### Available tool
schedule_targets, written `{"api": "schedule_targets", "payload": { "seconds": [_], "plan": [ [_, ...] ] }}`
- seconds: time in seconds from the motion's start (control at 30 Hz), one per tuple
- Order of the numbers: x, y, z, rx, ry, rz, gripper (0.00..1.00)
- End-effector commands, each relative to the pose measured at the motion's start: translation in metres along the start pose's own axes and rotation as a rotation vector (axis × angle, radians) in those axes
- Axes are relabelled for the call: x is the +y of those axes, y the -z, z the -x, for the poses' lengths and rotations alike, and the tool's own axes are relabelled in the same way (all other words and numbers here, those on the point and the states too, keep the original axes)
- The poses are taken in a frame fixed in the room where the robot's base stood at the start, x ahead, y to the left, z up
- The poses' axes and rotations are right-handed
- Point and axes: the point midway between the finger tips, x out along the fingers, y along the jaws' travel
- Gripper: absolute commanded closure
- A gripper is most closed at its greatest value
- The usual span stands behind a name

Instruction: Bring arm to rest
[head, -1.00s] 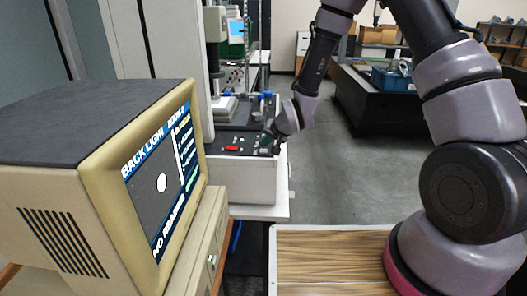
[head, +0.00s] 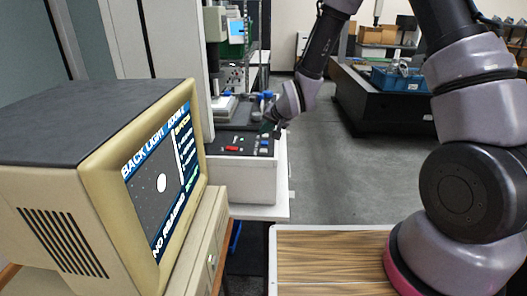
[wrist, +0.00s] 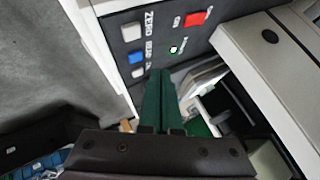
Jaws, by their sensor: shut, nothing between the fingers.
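My arm reaches from the right side of the head view towards the white machine (head: 250,182) at the centre. My gripper (head: 271,120) is beside the right end of the machine's dark control panel (head: 222,147), small in this view and hard to make out. In the wrist view my gripper (wrist: 160,76) shows its green fingers together, with nothing between them. Beyond the fingertips are a blue button (wrist: 135,57), a red button (wrist: 195,18) and a white button (wrist: 131,32). The fingers appear apart from the buttons.
A beige monitor (head: 100,180) with a lit screen stands close at left. A wood-topped surface (head: 325,255) lies in front, beside my arm's base. A black table (head: 375,100) with a blue bin (head: 398,78) stands at back right. Grey floor between is clear.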

Motion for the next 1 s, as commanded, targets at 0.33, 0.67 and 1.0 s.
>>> {"api": "schedule_targets", "payload": {
  "seconds": [0.33, 0.67, 1.0],
  "plan": [
    [0.000, 0.000, 0.000, 0.001, 0.000, 0.000, 1.00],
    [0.005, 0.045, 0.052, 0.025, -0.049, 0.020, 1.00],
    [0.033, 0.107, 0.213, 0.047, -0.186, 0.029, 1.00]
  ]
}}
